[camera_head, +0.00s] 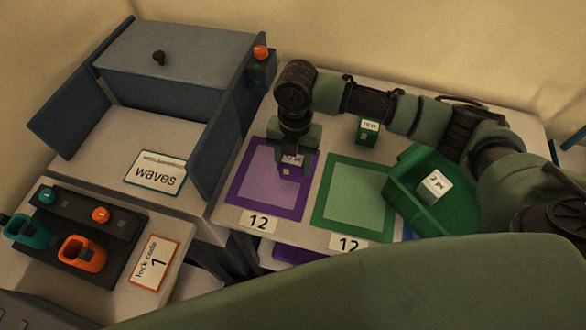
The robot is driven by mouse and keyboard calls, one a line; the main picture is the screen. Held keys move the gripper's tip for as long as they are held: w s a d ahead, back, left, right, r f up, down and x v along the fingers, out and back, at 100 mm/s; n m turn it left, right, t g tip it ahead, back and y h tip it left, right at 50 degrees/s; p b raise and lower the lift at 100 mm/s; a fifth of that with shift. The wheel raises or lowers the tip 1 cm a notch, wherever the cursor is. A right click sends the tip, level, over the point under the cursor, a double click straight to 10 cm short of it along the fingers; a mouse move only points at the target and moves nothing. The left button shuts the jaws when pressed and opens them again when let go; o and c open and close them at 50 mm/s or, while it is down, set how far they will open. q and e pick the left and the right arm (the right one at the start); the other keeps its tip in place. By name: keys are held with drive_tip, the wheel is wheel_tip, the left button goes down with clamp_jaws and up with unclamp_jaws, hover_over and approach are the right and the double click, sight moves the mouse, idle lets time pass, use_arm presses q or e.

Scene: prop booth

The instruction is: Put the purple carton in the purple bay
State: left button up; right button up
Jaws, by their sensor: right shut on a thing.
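The purple bay (243,202) is a purple-framed square on the table, with a lighter purple middle and a "12" label in front of it. My right gripper (294,146) points down over the far right part of this bay. The gripper hides the carton's upper part. I cannot tell whether the carton touches the bay's surface or hangs just above it. My left gripper is not in view.
A green bay (354,197) lies to the right, and a small green carton (367,138) stands behind it. A green bin (408,180) holds a white labelled item. At left are a grey-blue box (180,55), a "waves" card (155,174) and a button panel (80,235).

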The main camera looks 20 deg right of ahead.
sight(293, 172)
drive_tip(key=shift+f, duration=1.8)
drive_tip(key=shift+f, duration=0.1)
drive_tip(key=o, duration=1.5)
drive_tip(key=r, duration=0.4)
drive_tip(key=r+b, duration=0.1)
drive_tip(key=r, duration=0.3)
drive_tip(key=w+r, duration=0.1)
drive_tip(key=r, duration=0.3)
drive_tip(key=shift+d+r, duration=0.1)
drive_tip(key=shift+d, duration=0.25)
